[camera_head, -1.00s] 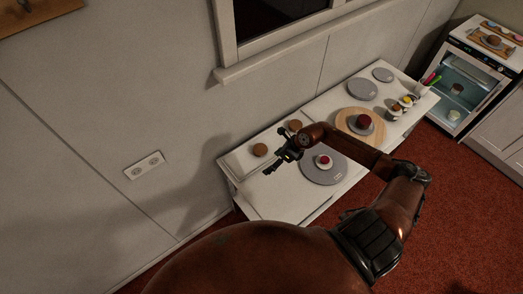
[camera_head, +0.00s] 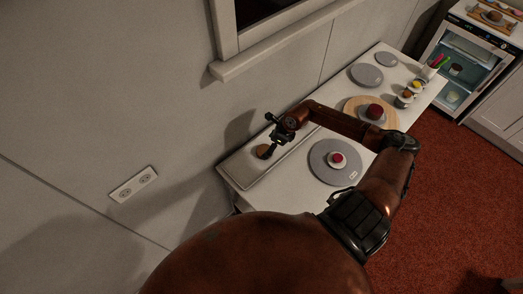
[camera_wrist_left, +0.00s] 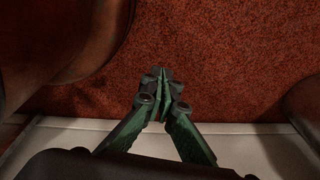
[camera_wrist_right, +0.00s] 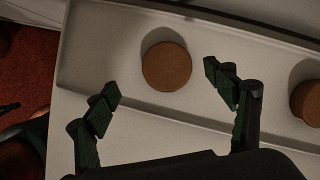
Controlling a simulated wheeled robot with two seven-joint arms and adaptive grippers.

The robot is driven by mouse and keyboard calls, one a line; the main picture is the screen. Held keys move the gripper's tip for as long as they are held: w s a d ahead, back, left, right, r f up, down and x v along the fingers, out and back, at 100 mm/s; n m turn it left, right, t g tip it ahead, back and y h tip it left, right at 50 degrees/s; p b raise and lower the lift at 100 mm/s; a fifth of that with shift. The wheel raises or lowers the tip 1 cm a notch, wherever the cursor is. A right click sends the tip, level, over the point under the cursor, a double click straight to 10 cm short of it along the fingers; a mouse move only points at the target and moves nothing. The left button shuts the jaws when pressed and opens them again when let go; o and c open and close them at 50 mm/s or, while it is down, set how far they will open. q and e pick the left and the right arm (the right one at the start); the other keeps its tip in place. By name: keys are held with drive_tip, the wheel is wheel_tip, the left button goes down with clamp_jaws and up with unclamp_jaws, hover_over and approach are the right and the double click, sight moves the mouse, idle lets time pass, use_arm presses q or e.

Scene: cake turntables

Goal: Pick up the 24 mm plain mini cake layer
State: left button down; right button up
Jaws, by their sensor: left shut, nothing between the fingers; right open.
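Two plain brown round cake layers lie in a shallow white tray (camera_wrist_right: 65,62) in the right wrist view. One layer (camera_wrist_right: 167,66) is ahead of my right gripper (camera_wrist_right: 160,79), whose open, empty fingers point toward it. The other layer (camera_wrist_right: 306,102) is at the right edge, partly cut off. I cannot tell their thicknesses from above. In the head view one layer (camera_head: 263,152) shows just below my right gripper (camera_head: 272,134); the other is hidden by my arm. My left gripper (camera_wrist_left: 163,75) is shut and empty, over red carpet beside a white edge.
A grey turntable (camera_head: 320,175) with a small red-topped item stands right of the tray. Beyond are a round wooden board (camera_head: 351,108) with a red cake, grey discs (camera_head: 367,75) and small cups (camera_head: 403,99). The wall runs close behind the table.

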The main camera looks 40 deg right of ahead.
drive_tip(key=f, duration=0.2)
drive_tip(key=shift+w+d+f+p, duration=0.2)
drive_tip(key=shift+w+f+p, duration=0.1)
drive_tip(key=shift+f, duration=0.1)
drive_tip(key=shift+x, duration=1.6)
drive_tip(key=shift+d+f, duration=0.1)
drive_tip(key=shift+d, duration=0.1)
drive_tip(key=c, duration=0.6)
use_arm(q)
drive_tip(key=shift+s+r, duration=0.45)
drive_tip(key=shift+s, duration=0.25)
use_arm(e)
drive_tip(key=c, duration=0.5)
